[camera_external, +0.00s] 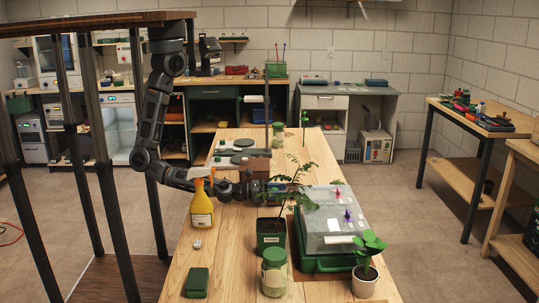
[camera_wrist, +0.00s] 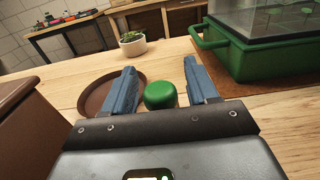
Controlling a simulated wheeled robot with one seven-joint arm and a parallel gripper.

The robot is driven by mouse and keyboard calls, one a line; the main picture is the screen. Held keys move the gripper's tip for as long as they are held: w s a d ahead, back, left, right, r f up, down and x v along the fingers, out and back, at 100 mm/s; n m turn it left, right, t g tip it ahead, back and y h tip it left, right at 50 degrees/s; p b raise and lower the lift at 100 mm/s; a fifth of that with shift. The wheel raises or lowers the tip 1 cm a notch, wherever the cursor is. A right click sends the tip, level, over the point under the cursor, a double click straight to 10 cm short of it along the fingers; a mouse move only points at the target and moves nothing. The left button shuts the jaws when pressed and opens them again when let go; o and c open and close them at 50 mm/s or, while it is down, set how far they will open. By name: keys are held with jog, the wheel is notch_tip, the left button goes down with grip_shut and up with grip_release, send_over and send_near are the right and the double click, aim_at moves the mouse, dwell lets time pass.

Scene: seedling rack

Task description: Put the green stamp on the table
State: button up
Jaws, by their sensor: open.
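A rounded green top, which looks like the green stamp (camera_wrist: 160,95), shows in the wrist view between the fingers of my gripper (camera_wrist: 160,70). The fingers are apart, one on each side of it, with gaps showing. Its lower part is hidden behind my gripper's body, so I cannot tell what it rests on. The wooden table (camera_external: 222,238) runs under my arm in the outside view. There my gripper (camera_external: 266,189) is low over the table, partly hidden by a leafy plant, and I cannot make out the stamp.
A green tray (camera_wrist: 262,62) with a clear cover stands right of my gripper in the wrist view. A brown saucer (camera_wrist: 97,94) and a brown box (camera_wrist: 22,130) are to the left. A yellow bottle (camera_external: 202,212) and leafy plant pot (camera_external: 271,237) stand nearby.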

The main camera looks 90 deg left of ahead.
jog(key=shift+r, duration=0.1)
jog(key=shift+s, duration=0.2)
jog(key=s+b, duration=0.2)
jog(key=s, duration=0.9)
jog(key=shift+s, duration=0.35)
